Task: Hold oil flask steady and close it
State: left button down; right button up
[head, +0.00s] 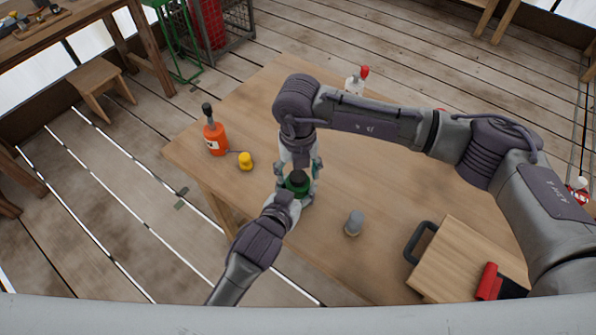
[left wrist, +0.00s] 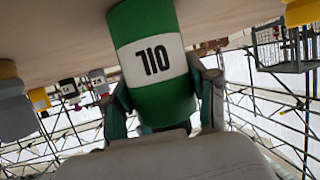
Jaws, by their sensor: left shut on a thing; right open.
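The oil flask (head: 297,188) is green and stands on the wooden table near its front middle. In the left wrist view the flask (left wrist: 155,62) fills the middle, with a white band reading OIL. My left gripper (head: 290,194) is shut on its body from the near side, and its fingers (left wrist: 165,95) lie on both sides of the flask. A black cap (head: 298,176) shows at the flask's top; I cannot tell whether it is fully seated. My right gripper (head: 299,168) points down over the cap, open, with its fingers either side of it.
An orange bottle (head: 215,139) and a yellow cap (head: 245,161) are to the left. A grey cylinder (head: 354,224) stands to the right, near a wooden board (head: 465,262) with a black handle. A red-topped white bottle (head: 355,82) stands behind my right arm.

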pick_arm(q)
jog(key=shift+c, duration=1.2)
grip_release()
pick_arm(e)
notch_tip(320, 180, up, 12)
jog(key=shift+f, duration=0.25)
pick_arm(q)
jog(key=v, duration=1.2)
jog(key=shift+r, duration=0.1)
